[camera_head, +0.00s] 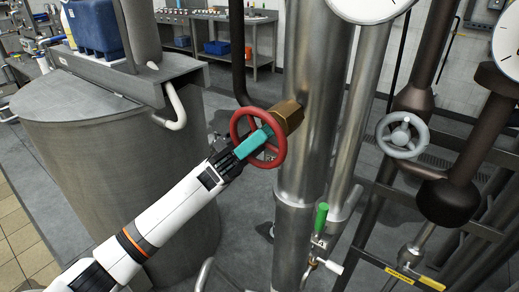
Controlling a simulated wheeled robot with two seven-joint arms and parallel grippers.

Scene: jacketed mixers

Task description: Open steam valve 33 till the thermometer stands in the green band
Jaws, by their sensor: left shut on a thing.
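A red handwheel (235,126) sits on a brass valve body (289,115) on the upright steel pipe. No number shows on it, so I cannot tell from a label that it is valve 33. My left gripper (262,138) reaches in from the lower left and is shut on the red handwheel, its teal fingers across the wheel's face. They hide part of the hub and spokes. A white dial (372,6) is cut off by the top edge, and another dial (508,45) by the right edge. No green band or clear reading shows on either. My right gripper is out of view.
A grey handwheel (402,135) is on the dark pipework at the right. A green-handled valve (321,217) is low on the steel pipe. A large steel vessel (110,150) stands at the left, close to my left arm. Benches (222,35) are behind.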

